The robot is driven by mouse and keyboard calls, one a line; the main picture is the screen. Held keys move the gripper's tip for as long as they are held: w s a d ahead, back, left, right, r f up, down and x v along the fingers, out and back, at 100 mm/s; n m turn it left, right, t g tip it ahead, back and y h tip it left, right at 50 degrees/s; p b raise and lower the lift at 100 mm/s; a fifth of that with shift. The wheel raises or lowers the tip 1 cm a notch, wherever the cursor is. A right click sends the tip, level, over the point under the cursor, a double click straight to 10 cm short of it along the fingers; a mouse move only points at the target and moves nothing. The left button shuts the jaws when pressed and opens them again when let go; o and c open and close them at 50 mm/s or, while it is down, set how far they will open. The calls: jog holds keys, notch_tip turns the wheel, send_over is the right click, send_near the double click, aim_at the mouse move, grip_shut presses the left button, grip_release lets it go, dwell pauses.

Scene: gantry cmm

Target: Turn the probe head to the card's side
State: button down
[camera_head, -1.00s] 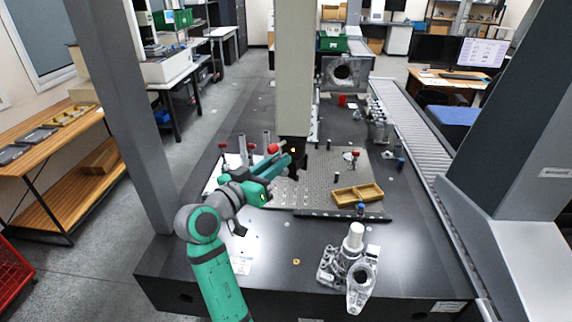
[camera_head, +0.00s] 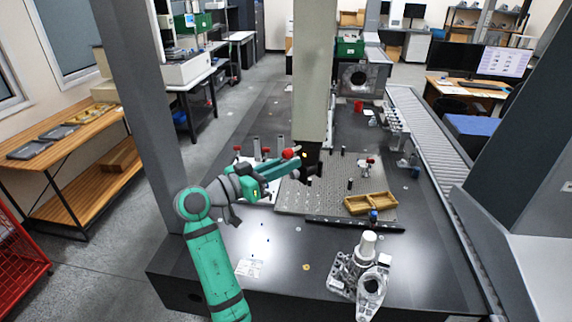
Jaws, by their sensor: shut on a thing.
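The fingertips are small and partly hidden against the dark head. A white card with small print (camera_head: 249,268) lies on the dark table at the front left, left of and nearer than the probe head. Which way the probe tip points is too small to tell.
The perforated plate (camera_head: 335,190) carries a yellow divided tray (camera_head: 370,203) and small posts. Red-topped posts (camera_head: 265,153) stand behind my arm. A metal casting (camera_head: 360,270) stands at the front right. The dark table between card and casting is mostly clear.

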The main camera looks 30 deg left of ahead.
jog(key=c, duration=1.6)
grip_release()
jog(key=shift+w+f, duration=0.1)
jog(key=v, duration=1.1)
jog(key=shift+w, duration=0.1)
